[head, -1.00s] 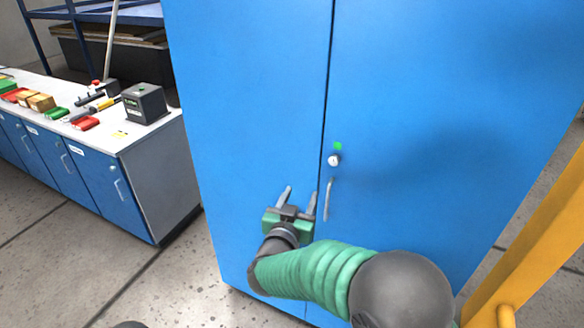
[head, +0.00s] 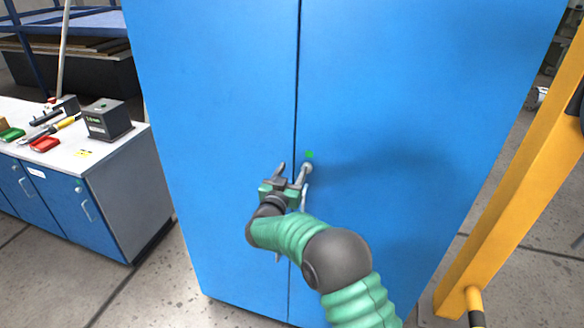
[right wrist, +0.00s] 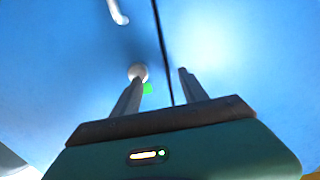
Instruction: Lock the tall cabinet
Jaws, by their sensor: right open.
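The tall blue cabinet (head: 400,110) stands upright with its two doors closed along a dark vertical seam. A small green mark (head: 309,154) sits on the right door above the lock knob, which is largely hidden by a finger in the head view. In the right wrist view the round pale lock knob (right wrist: 138,72) shows by the left fingertip; I cannot tell if they touch. My right gripper (head: 294,168) is open, its fingers on either side of the seam. A grey door handle (head: 304,197) is partly hidden behind it. My left gripper is not in view.
A low bench with blue doors and a white top (head: 70,160) stands at left, holding a dark box (head: 107,119) and tools. A yellow frame (head: 510,160) rises close at right. Speckled floor shows between bench and cabinet.

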